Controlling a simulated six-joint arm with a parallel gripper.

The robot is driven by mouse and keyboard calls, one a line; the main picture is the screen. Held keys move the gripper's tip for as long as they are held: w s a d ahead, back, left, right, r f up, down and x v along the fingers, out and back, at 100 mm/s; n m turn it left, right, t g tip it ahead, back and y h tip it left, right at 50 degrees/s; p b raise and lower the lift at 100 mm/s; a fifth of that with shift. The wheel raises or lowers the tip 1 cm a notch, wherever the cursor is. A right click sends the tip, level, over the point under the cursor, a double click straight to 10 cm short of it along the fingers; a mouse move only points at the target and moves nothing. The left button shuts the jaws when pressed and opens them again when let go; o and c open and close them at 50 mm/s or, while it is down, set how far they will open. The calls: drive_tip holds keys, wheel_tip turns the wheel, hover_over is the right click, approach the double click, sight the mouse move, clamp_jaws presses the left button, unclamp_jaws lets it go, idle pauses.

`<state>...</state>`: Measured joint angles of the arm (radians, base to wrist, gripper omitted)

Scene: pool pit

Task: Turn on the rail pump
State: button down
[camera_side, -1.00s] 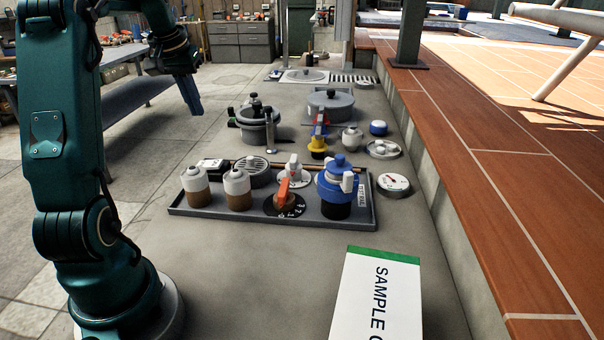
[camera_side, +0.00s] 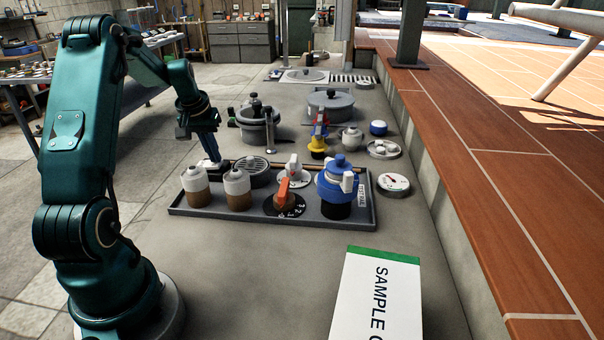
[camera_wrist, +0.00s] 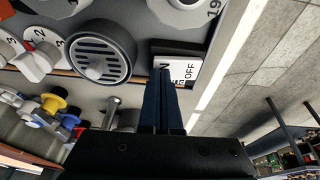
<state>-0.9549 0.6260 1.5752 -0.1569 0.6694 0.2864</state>
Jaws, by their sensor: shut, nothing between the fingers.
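A small white switch marked OFF (camera_wrist: 189,70) shows in the wrist view, with part of a second word beside my fingers. The same switch (camera_side: 206,165) is at the back left edge of the grey tray in the side view. My gripper (camera_wrist: 161,72) is shut and empty, pointing down at the switch. Its fingertips cover part of the switch in the wrist view. In the side view my gripper (camera_side: 214,158) is right at the switch; I cannot tell if it touches.
The grey tray (camera_side: 190,211) also holds two brown-and-white bottles (camera_side: 237,188), a round grille (camera_side: 258,171), an orange-handled dial (camera_side: 284,197), a white knob (camera_side: 293,168) and a blue-topped device (camera_side: 339,186). A lidded pot (camera_side: 256,122) stands behind.

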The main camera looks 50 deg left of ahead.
idle(0.3)
drive_tip(key=shift+w+d+f+g, duration=0.2)
drive_tip(key=shift+f+g, duration=0.2)
drive_tip(key=shift+s, duration=0.1)
drive_tip(key=shift+a+r, duration=0.1)
drive_tip(key=shift+s+a+r, duration=0.3)
drive_tip(key=shift+s+a, duration=0.2)
